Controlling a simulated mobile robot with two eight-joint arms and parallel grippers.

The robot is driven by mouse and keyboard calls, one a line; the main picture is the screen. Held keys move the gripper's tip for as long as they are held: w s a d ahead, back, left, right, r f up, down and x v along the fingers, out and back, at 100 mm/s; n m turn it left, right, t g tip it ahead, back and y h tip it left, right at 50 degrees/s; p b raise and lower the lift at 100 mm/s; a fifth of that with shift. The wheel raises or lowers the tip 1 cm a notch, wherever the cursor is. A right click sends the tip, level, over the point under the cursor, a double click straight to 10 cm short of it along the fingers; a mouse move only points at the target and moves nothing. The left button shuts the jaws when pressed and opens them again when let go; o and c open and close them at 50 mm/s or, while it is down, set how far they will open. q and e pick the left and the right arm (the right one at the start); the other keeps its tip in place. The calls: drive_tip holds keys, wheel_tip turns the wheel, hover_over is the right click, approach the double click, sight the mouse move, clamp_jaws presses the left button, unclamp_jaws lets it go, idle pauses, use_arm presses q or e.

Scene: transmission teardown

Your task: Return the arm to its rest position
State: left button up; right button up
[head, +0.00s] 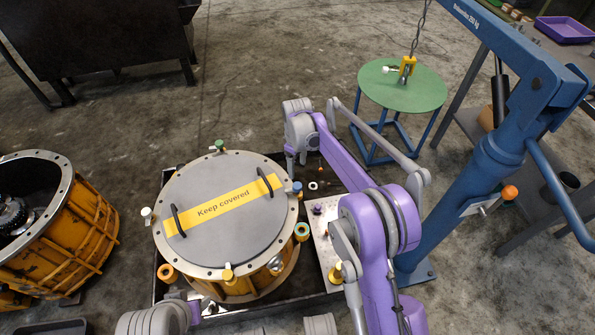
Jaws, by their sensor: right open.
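My right arm, purple and grey, reaches up from the bottom of the head view. Its gripper (296,170) points down just beyond the right rim of the round transmission housing (240,284). The gripper is open, and I see nothing between its fingers. A grey lid (222,228) with two dark handles and a yellow "Keep covered" strip (222,206) lies on the housing. Of my left arm only grey and purple links show at the bottom edge; its gripper is not seen.
An open orange housing (72,245) with gears stands at left. A perforated plate (322,240) lies beside the covered housing, partly behind my right arm. A blue hoist (490,160) stands at right, its chain hook (407,66) above a green round table (385,88).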

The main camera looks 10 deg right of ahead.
drive_tip(key=shift+r, duration=0.2)
idle(0.4)
drive_tip(key=s+d+r+m+t, duration=0.1)
drive_tip(key=s+d+r+m, duration=0.1)
drive_tip(key=s+r, duration=0.55)
drive_tip(key=s+d+r+m+t, duration=0.1)
drive_tip(key=s+r+m, duration=0.25)
drive_tip(key=s, duration=0.65)
drive_tip(key=s+d+f+m+t, duration=0.1)
drive_tip(key=s+f+m, duration=0.1)
drive_tip(key=s, duration=0.8)
drive_tip(key=s+d+f+m+t, duration=0.1)
drive_tip(key=s+f+m, duration=0.1)
drive_tip(key=s, duration=0.9)
use_arm(q)
wheel_tip(320, 180, up, 24)
drive_tip(key=w+t+p, duration=0.1)
drive_tip(key=p, duration=2)
drive_tip(key=shift+w, duration=0.25)
use_arm(e)
wheel_tip(320, 180, up, 24)
drive_tip(key=w+t, duration=0.1)
drive_tip(key=w, duration=0.1)
drive_tip(key=shift+a+r, duration=0.15)
drive_tip(key=shift+r, duration=0.1)
